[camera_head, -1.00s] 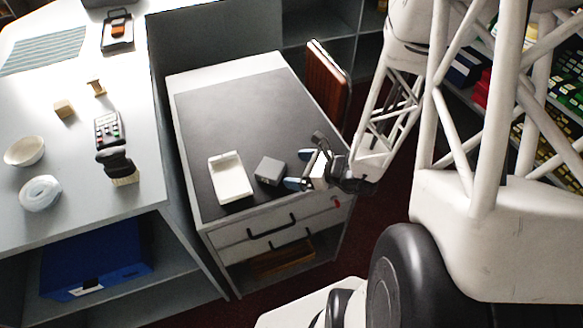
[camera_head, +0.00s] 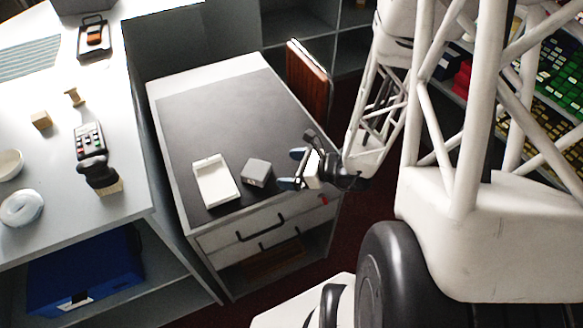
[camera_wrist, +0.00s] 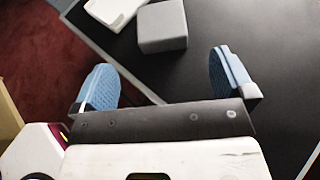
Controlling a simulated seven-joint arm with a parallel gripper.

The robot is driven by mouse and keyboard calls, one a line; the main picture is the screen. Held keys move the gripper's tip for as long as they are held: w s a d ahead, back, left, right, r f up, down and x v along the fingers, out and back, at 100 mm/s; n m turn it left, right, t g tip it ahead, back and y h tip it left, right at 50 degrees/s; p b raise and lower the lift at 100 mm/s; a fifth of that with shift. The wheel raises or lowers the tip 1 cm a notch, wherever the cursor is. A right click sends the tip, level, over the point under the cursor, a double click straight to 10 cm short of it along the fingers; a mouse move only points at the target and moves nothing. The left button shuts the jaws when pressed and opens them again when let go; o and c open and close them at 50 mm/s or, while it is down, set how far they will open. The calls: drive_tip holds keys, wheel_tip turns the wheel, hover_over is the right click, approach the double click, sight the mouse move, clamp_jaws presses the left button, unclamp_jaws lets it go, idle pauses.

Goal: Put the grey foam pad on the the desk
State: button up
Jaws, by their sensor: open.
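The grey foam pad (camera_head: 257,172) is a small grey block lying on the dark top of the desk (camera_head: 215,115), near its front edge. It also shows in the wrist view (camera_wrist: 162,27), beyond and between my fingertips. My gripper (camera_head: 290,169) is open and empty, to the right of the pad and apart from it. In the wrist view its two blue-padded fingers (camera_wrist: 163,82) are spread wide with nothing between them.
A white open tray (camera_head: 229,193) lies just left of the pad. A brown case (camera_head: 308,85) stands at the desk's right side. The left counter (camera_head: 60,165) holds a card terminal (camera_head: 88,139), a stamp, bowls and small blocks. The desk's back half is clear.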

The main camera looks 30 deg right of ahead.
drive_tip(key=shift+a+r+n, duration=0.35)
drive_tip(key=shift+n, duration=0.05)
drive_tip(key=s+a+r+n+g, duration=0.3)
drive_tip(key=a+r+n+g, duration=0.1)
drive_tip(key=r+n, duration=0.25)
drive_tip(key=s+a+r+n+g, duration=0.3)
drive_tip(key=a+r+n+g, duration=0.1)
drive_tip(key=r+n, duration=0.25)
drive_tip(key=s+d+r+n+h, duration=0.1)
drive_tip(key=s+r+n+h, duration=0.2)
drive_tip(key=r+n+h, duration=0.2)
drive_tip(key=s+d+r+n+t+h, duration=0.1)
drive_tip(key=s+r+n+h, duration=0.2)
drive_tip(key=r+n, duration=0.5)
drive_tip(key=shift+s+r+h, duration=0.35)
drive_tip(key=shift+r+h, duration=0.2)
drive_tip(key=shift+h, duration=0.35)
